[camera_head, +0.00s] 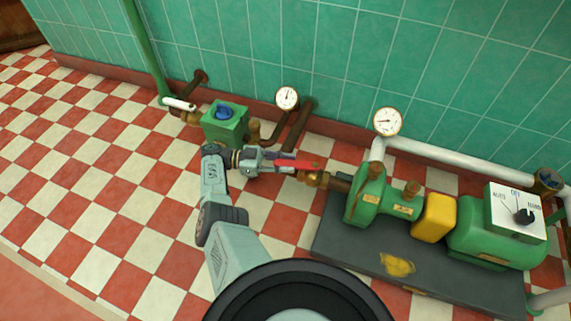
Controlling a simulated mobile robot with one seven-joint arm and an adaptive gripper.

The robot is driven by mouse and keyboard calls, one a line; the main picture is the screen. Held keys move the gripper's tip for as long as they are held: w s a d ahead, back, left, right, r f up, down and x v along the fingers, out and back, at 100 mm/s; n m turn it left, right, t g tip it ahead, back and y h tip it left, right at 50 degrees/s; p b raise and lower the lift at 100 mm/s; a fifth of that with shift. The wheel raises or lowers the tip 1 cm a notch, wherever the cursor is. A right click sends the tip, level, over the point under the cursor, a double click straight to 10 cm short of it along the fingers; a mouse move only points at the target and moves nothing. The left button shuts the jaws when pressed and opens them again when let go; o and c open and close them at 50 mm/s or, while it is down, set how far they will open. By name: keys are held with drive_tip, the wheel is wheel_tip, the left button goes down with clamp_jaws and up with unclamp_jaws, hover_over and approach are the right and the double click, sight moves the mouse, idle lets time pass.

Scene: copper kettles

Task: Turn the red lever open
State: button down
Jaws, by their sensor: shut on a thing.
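The red lever (303,164) sits above a brass valve (316,179) on the pipe between the green box and the green pump. The lever points left, roughly along the pipe. My gripper (277,163) comes in from the left and is shut on the lever's left end. The fingers hide part of that end.
A green box with a blue knob (225,119) stands just behind my wrist. To the right, a green pump (385,202) with a yellow coupling cover (434,217) sits on a dark base plate (350,240). Two gauges (287,98) (388,121) stand near the tiled wall. The checkered floor at left is clear.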

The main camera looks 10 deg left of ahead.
drive_tip(key=c, duration=1.4)
unclamp_jaws()
drive_tip(key=shift+o, duration=0.2)
